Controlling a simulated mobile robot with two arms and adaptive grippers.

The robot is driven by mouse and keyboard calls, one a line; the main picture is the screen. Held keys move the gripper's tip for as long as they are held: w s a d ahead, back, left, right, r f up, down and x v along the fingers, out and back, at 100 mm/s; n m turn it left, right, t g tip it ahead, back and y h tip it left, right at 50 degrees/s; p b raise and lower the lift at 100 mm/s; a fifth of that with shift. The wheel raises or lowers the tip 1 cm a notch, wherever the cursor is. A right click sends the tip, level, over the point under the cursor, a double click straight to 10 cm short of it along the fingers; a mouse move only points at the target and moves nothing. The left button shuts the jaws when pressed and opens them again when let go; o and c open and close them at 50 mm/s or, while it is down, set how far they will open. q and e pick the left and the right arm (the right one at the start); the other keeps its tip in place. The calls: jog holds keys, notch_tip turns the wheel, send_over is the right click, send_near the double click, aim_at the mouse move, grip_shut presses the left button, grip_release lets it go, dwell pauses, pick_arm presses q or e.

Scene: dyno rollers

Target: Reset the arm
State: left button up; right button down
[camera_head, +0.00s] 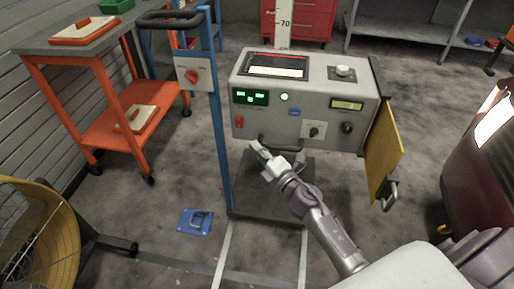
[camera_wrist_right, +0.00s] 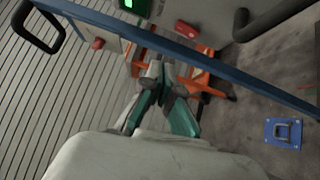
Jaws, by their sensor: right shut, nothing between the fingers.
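My right arm reaches in from the lower right of the head view. Its gripper (camera_head: 258,152) is just below the front of the grey control box (camera_head: 310,100), near the box's dark lower handle (camera_head: 281,144). I cannot tell whether it touches the handle. The right wrist view shows the gripper's green and grey fingers (camera_wrist_right: 155,72) closed together, with nothing between them. My left gripper is not in view.
A blue upright post (camera_head: 218,130) stands left of the box. An orange cart (camera_head: 92,95) is at the left, a yellow round fan (camera_head: 40,240) at lower left. A blue floor plate (camera_head: 196,222) lies near the post. A dark red car (camera_head: 480,170) is at the right.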

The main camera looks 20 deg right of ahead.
jog(key=shift+f, duration=0.1)
jog(key=s+d+f+m+g+h, duration=0.1)
jog(key=s+f+m+g+h, duration=0.3)
jog(key=s+f+m, duration=0.7)
jog(key=s+d+f+m+g+h, duration=0.1)
jog(key=s+f+m+g, duration=0.55)
jog(key=f, duration=0.85)
jog(key=s+a+f+m+g+y+p, duration=0.1)
jog(key=s+a+f+g, duration=0.25)
jog(key=s, duration=0.45)
jog(key=s+a+f+m+g+y, duration=0.15)
jog(key=s+f, duration=0.25)
jog(key=s, duration=0.4)
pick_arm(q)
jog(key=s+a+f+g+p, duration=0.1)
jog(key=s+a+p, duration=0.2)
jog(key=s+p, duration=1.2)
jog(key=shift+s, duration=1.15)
pick_arm(e)
jog(key=s+d+n+g+h, duration=0.1)
jog(key=s+d+g, duration=0.1)
jog(key=s, duration=1.4)
jog(key=shift+s+d+f, duration=0.3)
jog(key=shift+d+f, duration=0.05)
jog(key=shift+f, duration=0.1)
